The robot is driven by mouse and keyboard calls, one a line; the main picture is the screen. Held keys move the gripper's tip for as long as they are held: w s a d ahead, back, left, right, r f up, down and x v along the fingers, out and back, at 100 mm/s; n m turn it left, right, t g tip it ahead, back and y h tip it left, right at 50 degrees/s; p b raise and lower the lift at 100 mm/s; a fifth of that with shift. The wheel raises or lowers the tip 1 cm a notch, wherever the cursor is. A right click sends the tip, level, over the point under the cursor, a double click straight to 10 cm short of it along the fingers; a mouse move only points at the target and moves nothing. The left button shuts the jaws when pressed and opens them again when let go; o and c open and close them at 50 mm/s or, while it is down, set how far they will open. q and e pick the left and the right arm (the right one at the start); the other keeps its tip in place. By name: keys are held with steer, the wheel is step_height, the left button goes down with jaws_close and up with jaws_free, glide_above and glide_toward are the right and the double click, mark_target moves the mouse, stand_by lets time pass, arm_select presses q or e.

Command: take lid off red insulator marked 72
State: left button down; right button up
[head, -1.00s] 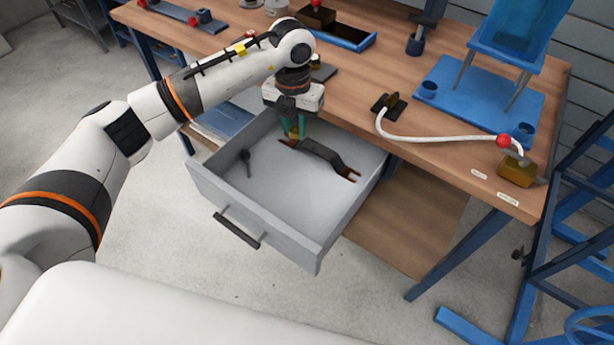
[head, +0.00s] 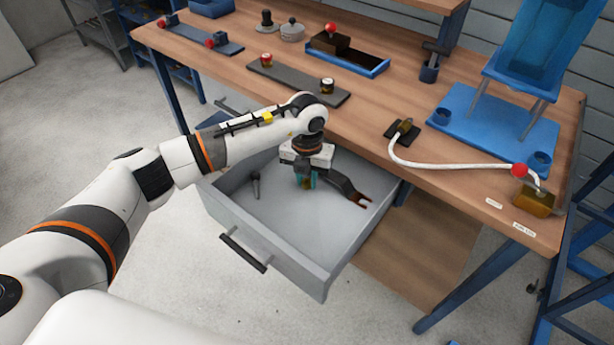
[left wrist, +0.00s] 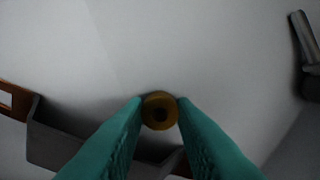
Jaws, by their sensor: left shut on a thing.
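My left gripper (head: 305,181) is low inside the open drawer, its teal fingers pointing down. In the left wrist view its fingertips (left wrist: 160,106) are shut on a small round ochre piece (left wrist: 160,111) with a dark centre, which looks like a lid. A red-topped insulator (head: 265,60) stands on the left end of a dark grey bar on the bench. A dark-topped insulator (head: 327,86) with a yellowish band stands at the bar's right end. No number is legible on either. My right gripper is not in view.
The drawer (head: 320,270) holds a dark grey tool with brown forked ends (head: 350,188) beside my gripper and a small dark tool (head: 255,186) at left. The drawer's front floor is clear. A white cable (head: 450,166) and a blue stand (head: 490,125) occupy the bench's right side.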

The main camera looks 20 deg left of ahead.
arm_select(q)
steer(key=c, duration=1.2)
jaws_free()
